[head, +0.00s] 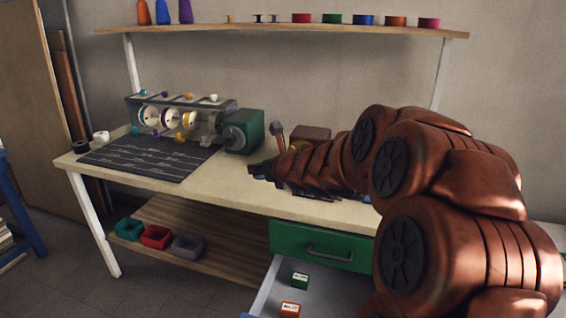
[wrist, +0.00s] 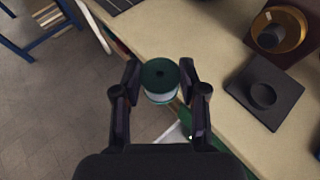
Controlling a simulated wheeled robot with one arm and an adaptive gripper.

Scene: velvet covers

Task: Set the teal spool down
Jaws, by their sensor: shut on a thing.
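The teal spool (wrist: 158,84) is between the two fingers of my gripper (wrist: 160,72) in the wrist view. It has a dark green-teal round top with a central hole and a pale band below. My gripper is shut on it, one finger on each side. The spool looks upright, at the front edge of the workbench (wrist: 205,38); its height above the bench is hard to tell. In the head view my gripper (head: 260,170) is over the front part of the bench, right of the black mat, and the spool cannot be made out there.
A lined black mat (head: 150,157), a spool machine (head: 180,118) and a green box (head: 244,131) occupy the left bench. An open drawer (head: 330,290) juts out below.

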